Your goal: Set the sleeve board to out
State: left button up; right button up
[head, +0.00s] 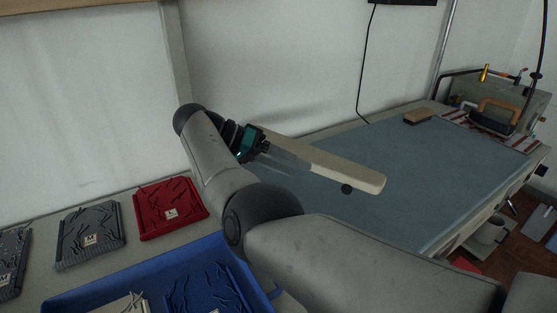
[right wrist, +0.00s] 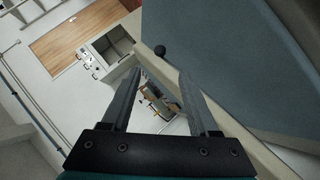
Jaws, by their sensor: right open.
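The sleeve board (head: 345,174) is a long cream board lying across the blue pressing table (head: 420,175) in the head view. A round dark knob (head: 347,188) sits at the lower edge of its near right end. My right gripper (head: 305,167) is beside the board's left part, its fingers pointing right toward the knob end. In the right wrist view my right gripper (right wrist: 158,76) has its fingers apart with nothing between them. The dark knob (right wrist: 160,50) shows just beyond the fingertips there. I cannot tell whether the fingers touch the board. My left gripper is not in view.
A blue tray (head: 150,272) and red (head: 170,208) and grey (head: 89,235) trays lie at the left. A brush-like block (head: 418,117) and an iron (head: 495,116) stand at the table's far end. My right arm crosses the front. The table's middle right is clear.

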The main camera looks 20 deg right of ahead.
jog(key=shift+v, duration=1.4)
